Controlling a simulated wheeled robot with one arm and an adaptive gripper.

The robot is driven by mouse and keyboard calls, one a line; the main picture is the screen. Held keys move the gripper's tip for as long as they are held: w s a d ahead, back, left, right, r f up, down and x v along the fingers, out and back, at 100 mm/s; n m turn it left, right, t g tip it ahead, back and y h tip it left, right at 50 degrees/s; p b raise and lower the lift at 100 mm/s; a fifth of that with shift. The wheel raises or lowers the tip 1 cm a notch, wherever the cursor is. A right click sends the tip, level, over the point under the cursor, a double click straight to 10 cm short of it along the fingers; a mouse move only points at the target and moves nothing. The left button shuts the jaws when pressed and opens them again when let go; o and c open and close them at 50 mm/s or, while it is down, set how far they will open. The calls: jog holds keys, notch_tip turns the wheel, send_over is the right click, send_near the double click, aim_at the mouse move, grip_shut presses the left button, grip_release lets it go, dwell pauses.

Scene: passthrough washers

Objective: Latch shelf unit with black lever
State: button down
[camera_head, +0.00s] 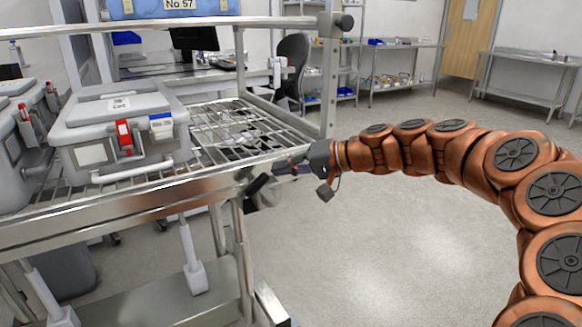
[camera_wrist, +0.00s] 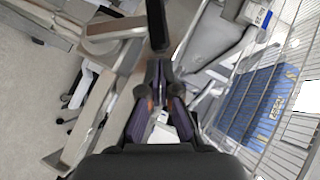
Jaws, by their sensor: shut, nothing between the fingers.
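The shelf unit (camera_head: 150,203) is a metal cart with wire shelves, at the left of the head view. A short black lever (camera_head: 257,184) sticks out at the right end of its front rail, tilted. In the wrist view the black lever (camera_wrist: 156,24) stands upright in the picture at the top centre, just past my fingertips. My gripper (camera_head: 280,166) is shut and empty, beside the lever at the shelf's right end. Its fingers (camera_wrist: 157,72) come together in the wrist view. I cannot tell whether they touch the lever.
A grey lidded box (camera_head: 115,130) with red and blue tags stands on the shelf, and another grey box (camera_head: 12,150) is at its left. A metal corner post (camera_head: 329,85) rises behind my gripper. Open floor (camera_head: 380,240) lies to the right. Steel tables stand at the back.

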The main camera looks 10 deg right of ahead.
jog(key=shift+s+a+r+n+h, duration=0.1)
jog(key=shift+s+a+n+h, duration=0.1)
jog(key=shift+a+n+h, duration=0.3)
jog(key=shift+a, duration=0.2)
dwell(0.3)
jog(key=w+d+r+p+v, duration=0.1)
jog(key=w+p+v, duration=0.1)
jog(key=v, duration=1.1)
jog(key=shift+w+p, duration=0.3)
jog(key=shift+p, duration=0.25)
jog(key=shift+r, duration=0.1)
